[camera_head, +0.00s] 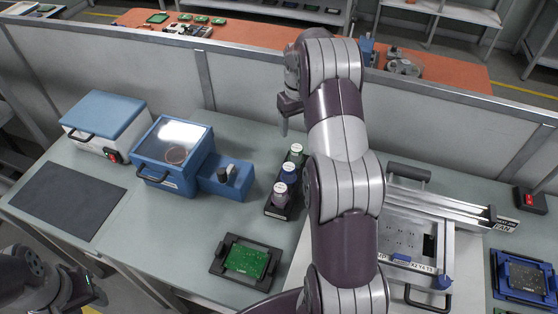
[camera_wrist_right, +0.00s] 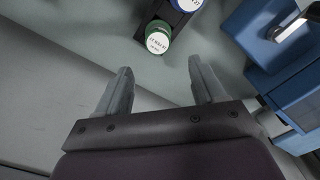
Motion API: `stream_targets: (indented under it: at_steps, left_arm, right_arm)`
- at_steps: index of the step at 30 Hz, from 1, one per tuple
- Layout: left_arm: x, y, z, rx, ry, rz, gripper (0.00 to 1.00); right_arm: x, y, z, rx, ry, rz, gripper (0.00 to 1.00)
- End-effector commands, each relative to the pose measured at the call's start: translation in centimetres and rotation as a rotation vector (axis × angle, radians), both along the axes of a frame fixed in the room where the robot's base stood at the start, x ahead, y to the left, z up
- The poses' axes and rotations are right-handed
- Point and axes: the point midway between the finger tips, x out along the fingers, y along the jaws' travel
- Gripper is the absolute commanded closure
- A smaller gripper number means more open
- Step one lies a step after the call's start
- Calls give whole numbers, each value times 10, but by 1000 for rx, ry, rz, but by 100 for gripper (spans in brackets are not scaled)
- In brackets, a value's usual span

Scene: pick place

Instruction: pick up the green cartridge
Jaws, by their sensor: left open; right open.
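The green cartridge (camera_head: 295,150) has a white-labelled cap and stands at the far end of a dark rack (camera_head: 270,212). In the right wrist view the green cartridge (camera_wrist_right: 158,38) lies just beyond the gap between the fingers, apart from them. My right gripper (camera_head: 284,130) is open and empty, above and beyond the rack in the head view; its two fingers also show in the wrist view (camera_wrist_right: 160,74). My left gripper (camera_head: 95,291) is low at the left edge, far from the cartridge. My right arm hides part of the bench.
A blue cartridge (camera_head: 288,170) and a purple one (camera_head: 279,190) share the rack. A blue machine (camera_head: 168,178) stands left of it, a circuit board holder (camera_head: 217,268) in front, and a metal fixture (camera_head: 408,212) to the right. A partition (camera_head: 240,85) runs behind.

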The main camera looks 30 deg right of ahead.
Motion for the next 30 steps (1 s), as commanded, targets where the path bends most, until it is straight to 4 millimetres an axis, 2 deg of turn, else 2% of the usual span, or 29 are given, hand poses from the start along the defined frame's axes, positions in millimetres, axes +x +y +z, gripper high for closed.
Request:
stream_targets:
  at_steps: [1,4,8,15,18,24,26,27,30]
  left_arm:
    - [0,0,-21,0,1,0,57]
    - [0,0,-27,0,1,0,57]
    - [0,0,-15,0,0,0,57]
    - [0,0,-2,0,0,0,57]
    - [0,0,-1,0,1,0,57]
    - [0,0,-2,0,1,0,57]
    - [0,0,-2,0,1,0,57]
    - [0,0,-2,0,1,0,57]
    - [0,0,-2,0,1,0,57]
  right_arm:
    - [0,0,-22,0,0,0,31]
    - [0,1,-41,0,1,1,31]
    - [-1,1,-58,1,2,1,31]
    - [-4,0,-102,1,1,0,31]
    - [-4,0,-111,0,-1,1,31]
    - [-4,0,-112,-1,-2,1,31]
    - [-4,0,-112,-1,-2,1,51]
    - [-4,0,-112,-1,-2,1,64]
    - [-4,0,-112,-1,-2,1,90]
